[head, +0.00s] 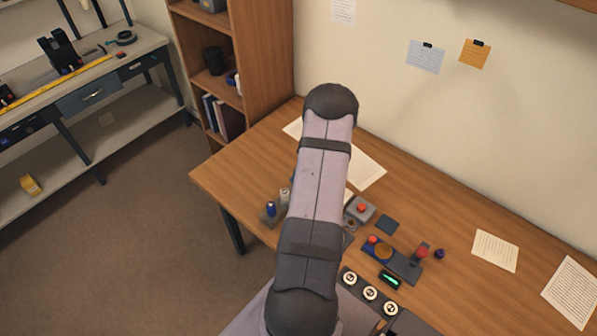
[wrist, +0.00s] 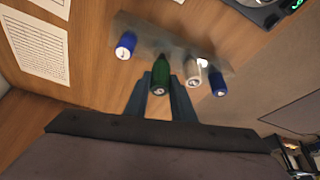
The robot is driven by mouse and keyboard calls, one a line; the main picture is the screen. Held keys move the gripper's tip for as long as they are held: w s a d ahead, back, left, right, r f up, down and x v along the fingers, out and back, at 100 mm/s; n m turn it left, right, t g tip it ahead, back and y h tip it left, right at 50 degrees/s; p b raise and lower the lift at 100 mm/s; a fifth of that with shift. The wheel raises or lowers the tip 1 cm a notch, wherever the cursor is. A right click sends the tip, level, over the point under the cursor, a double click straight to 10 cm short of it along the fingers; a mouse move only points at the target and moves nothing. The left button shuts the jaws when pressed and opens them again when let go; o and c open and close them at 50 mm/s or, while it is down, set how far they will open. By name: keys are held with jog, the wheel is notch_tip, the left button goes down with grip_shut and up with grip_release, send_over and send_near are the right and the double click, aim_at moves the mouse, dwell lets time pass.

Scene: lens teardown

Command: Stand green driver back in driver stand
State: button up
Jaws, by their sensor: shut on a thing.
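The green driver (wrist: 160,71) is between the two fingers of my gripper (wrist: 160,96) in the wrist view, with its handle end toward the camera. My gripper is shut on it. The grey driver stand (wrist: 147,32) lies just beyond, with the green driver in front of it, between a blue driver and a pale driver. Its tip is hidden, so I cannot tell whether it is in a hole of the stand. In the head view the stand (head: 268,221) shows left of my arm, which hides the gripper and the green driver.
A blue driver (wrist: 125,46), a pale driver (wrist: 193,73) and another blue driver (wrist: 218,83) stand close around the held one. Printed sheets (wrist: 36,44) lie on the table. Small parts and a box with a red button (head: 361,209) sit right of my arm.

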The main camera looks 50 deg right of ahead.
jog(key=shift+f+b, duration=0.55)
jog(key=shift+f, duration=1.3)
jog(key=shift+f, duration=0.4)
dwell(0.3)
jog(key=o, duration=1.5)
jog(key=shift+o, duration=0.2)
notch_tip(320, 180, up, 5)
jog(key=p, duration=0.5)
jog(key=shift+f, duration=0.15)
jog(key=shift+r+p, duration=0.7)
jog(key=shift+r, duration=0.45)
